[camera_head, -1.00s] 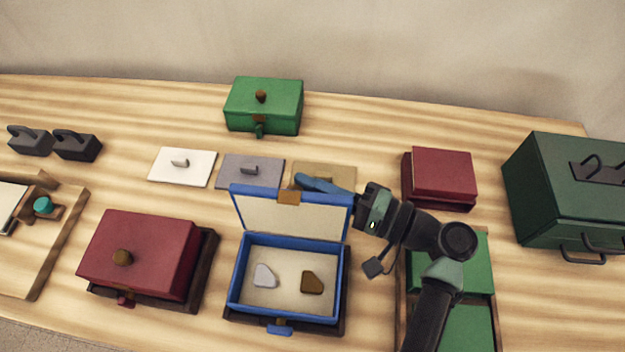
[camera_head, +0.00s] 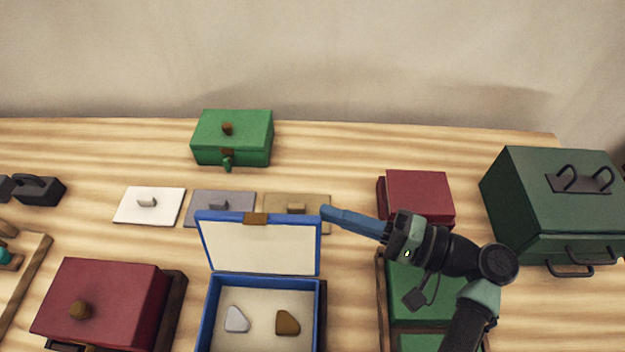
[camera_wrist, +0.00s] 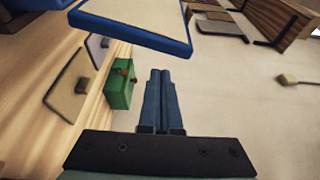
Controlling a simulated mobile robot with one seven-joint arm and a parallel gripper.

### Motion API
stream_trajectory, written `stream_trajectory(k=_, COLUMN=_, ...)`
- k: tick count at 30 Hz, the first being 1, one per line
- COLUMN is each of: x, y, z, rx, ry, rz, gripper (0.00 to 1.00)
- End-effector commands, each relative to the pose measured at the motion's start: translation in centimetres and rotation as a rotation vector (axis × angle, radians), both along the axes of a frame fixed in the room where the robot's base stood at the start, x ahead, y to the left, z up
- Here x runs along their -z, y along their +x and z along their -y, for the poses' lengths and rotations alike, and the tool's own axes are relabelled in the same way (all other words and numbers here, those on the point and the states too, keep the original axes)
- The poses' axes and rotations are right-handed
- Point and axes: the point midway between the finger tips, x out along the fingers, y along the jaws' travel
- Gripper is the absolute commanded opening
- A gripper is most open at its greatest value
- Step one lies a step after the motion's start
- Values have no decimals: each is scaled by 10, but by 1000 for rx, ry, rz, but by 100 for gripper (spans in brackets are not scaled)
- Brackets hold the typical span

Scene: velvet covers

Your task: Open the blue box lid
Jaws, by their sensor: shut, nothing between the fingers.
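The blue box (camera_head: 210,318) stands at the lower middle of the head view, with its front cut off by the picture's bottom edge. Its lid (camera_head: 262,247) stands up at the back, cream inside with a blue rim and a brown catch at the top edge. Inside lie a light grey piece (camera_head: 236,320) and a brown piece (camera_head: 287,322). My gripper (camera_head: 326,213) is shut and empty, its blue fingers just right of the lid's top right corner. The wrist view shows the fingers (camera_wrist: 160,75) together, with the lid (camera_wrist: 140,18) above them and apart.
A red box (camera_head: 105,300) is at left and a green box (camera_head: 232,137) at the back. White (camera_head: 149,205), grey (camera_head: 219,207) and tan (camera_head: 297,208) handled plates lie behind the lid. A red box (camera_head: 418,196) and large dark green case (camera_head: 560,205) stand at right.

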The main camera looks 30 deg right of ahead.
Motion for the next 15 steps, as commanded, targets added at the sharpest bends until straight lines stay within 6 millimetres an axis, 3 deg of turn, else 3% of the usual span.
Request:
stream_trajectory(k=10, x=0, y=-5, z=4, rx=0, ry=0, rz=0, gripper=0)
stream_trajectory(k=13, x=-8, y=8, z=0, rx=3, ry=-56, rz=-10, gripper=0)
stream_trajectory(k=15, x=-20, y=30, z=-5, rx=17, ry=-152, rz=-20, gripper=0)
